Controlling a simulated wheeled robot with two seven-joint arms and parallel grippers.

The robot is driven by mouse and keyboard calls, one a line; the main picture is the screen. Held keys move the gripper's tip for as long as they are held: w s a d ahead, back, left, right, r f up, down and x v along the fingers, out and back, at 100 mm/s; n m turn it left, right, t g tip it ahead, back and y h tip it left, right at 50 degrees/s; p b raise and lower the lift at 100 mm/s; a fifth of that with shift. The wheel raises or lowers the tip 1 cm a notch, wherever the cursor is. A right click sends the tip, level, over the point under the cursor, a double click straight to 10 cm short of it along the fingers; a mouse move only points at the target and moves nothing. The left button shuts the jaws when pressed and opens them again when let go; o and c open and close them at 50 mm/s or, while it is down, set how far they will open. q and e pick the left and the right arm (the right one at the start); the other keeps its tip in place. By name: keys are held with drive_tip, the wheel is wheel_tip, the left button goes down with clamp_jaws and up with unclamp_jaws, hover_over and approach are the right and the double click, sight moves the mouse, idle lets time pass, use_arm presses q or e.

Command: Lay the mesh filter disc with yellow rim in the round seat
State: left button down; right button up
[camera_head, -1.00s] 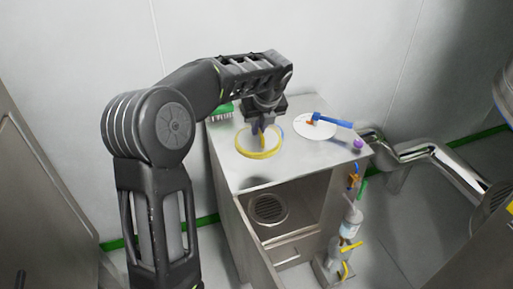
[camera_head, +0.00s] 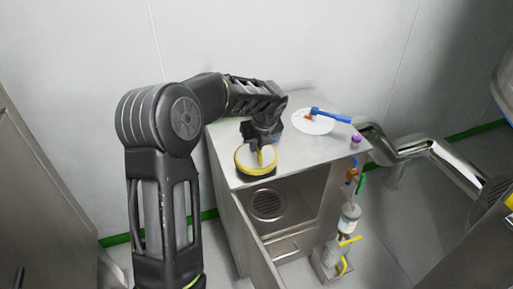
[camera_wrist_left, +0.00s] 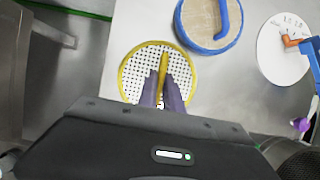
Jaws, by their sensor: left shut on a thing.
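The mesh filter disc with yellow rim (camera_head: 243,166) is near the front left edge of the steel cabinet top in the head view. In the left wrist view its white perforated mesh (camera_wrist_left: 137,72) and yellow rim show. My left gripper (camera_head: 258,146) points down over it and is shut on its upright yellow handle; the fingers (camera_wrist_left: 163,88) meet at the handle in the wrist view. Whether the disc touches the top I cannot tell. A round grilled recess (camera_head: 267,204), which looks like the round seat, lies inside the open cabinet, below the top. My right gripper is not in view.
On the cabinet top (camera_head: 300,152) are a blue-rimmed disc (camera_wrist_left: 180,24), a white dial plate (camera_head: 304,127) with a blue handle (camera_head: 331,116), and a purple knob (camera_head: 356,140). A bottle (camera_head: 349,218) and coloured valves stand at the cabinet's right. A cabinet panel stands out in front.

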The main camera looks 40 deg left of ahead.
use_arm(q)
drive_tip(key=shift+f, duration=0.6)
drive_tip(key=c, duration=1.5)
unclamp_jaws()
drive_tip(key=shift+f, duration=0.1)
drive_tip(key=v, duration=1.2)
drive_tip(key=shift+o, duration=0.2)
